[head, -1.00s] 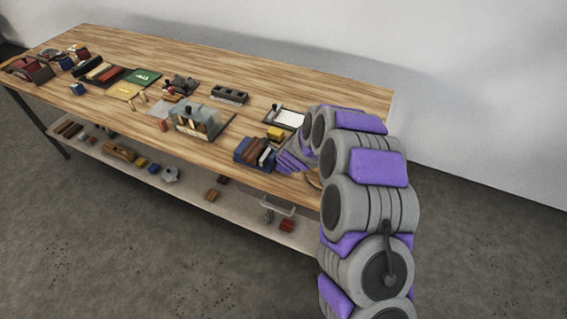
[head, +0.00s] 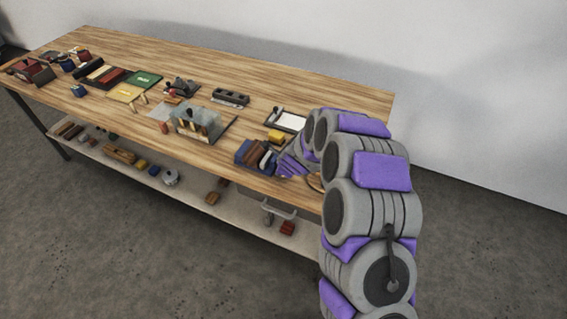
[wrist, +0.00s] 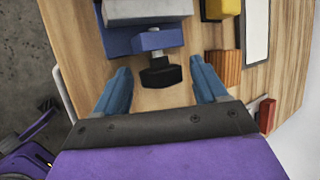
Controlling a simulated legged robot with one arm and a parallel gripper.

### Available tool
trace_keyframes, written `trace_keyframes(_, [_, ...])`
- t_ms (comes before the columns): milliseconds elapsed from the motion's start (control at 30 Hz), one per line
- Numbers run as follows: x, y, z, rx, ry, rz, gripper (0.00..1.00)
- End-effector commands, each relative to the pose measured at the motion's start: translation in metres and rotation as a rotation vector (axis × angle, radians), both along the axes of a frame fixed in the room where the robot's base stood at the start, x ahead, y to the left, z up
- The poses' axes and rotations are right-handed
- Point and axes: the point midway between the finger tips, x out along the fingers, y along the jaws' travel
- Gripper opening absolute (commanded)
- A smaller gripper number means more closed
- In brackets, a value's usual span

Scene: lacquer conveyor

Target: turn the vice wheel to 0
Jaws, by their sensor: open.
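The vice (wrist: 158,39) shows in the wrist view as a blue body with a grey block beyond it. Its black wheel (wrist: 160,76) faces me at the near end; no number on it can be read. My gripper (wrist: 160,67) is open, with one blue finger on each side of the wheel and a gap on both sides. Neither finger visibly touches the wheel. In the head view the blue vice (head: 246,155) is at the table's front edge, left of my gripper (head: 288,168). The wheel cannot be made out there.
An orange-brown block (wrist: 225,68) and a yellow block (wrist: 219,8) stand just right of the vice. A white-topped tray (wrist: 256,30) lies further right. A red item (wrist: 266,115) is near the right finger. The wooden table (head: 340,92) is clear at the back.

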Motion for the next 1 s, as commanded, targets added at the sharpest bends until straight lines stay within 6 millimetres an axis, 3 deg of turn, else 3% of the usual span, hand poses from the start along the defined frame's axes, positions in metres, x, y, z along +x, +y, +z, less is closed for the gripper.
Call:
trace_keyframes(800, [-0.076, -0.025, 0.112, 0.000, -0.004, 0.000, 0.73])
trace_keyframes(1000, [-0.090, -0.030, 0.129, -0.001, -0.002, -0.001, 0.73])
